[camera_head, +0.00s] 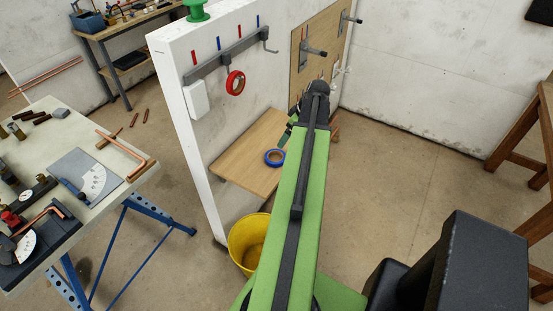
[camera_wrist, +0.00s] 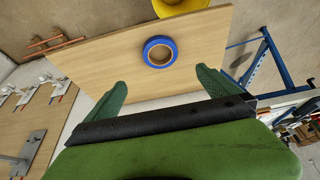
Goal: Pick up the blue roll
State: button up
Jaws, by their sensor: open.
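The blue roll (camera_head: 267,157) is a ring of blue tape lying flat on a bare wooden shelf (camera_head: 240,165) beside the white partition. In the wrist view the roll (camera_wrist: 147,50) lies on the same board (camera_wrist: 100,65), beyond my fingertips and roughly centred between them. My gripper (camera_wrist: 160,78) is open, with two green fingers spread wide and nothing between them. The roll is apart from both fingers. In the head view my green arm reaches toward the shelf and hides its right part and most of my gripper.
A red roll (camera_head: 229,83) hangs on the white partition (camera_head: 170,60) under a hook rail. A yellow bucket (camera_head: 240,262) stands on the floor below the shelf. A workbench (camera_head: 110,165) with tools and copper pipes is at the left. Open floor (camera_head: 410,160) lies right of my arm.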

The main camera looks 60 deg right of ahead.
jog(key=b, duration=0.9)
send_near(274, 159)
jog(key=shift+w+d+f, duration=0.1)
jog(key=shift+w+f, duration=0.2)
jog(key=shift+f, duration=0.2)
jog(key=shift+w+r, duration=0.1)
jog(key=b+x, duration=0.5)
jog(key=shift+f, duration=0.3)
jog(key=shift+r, duration=0.2)
jog(key=shift+c, duration=0.4)
jog(key=c, duration=1.2)
jog(key=shift+o, duration=0.2)
jog(key=shift+r, duration=0.15)
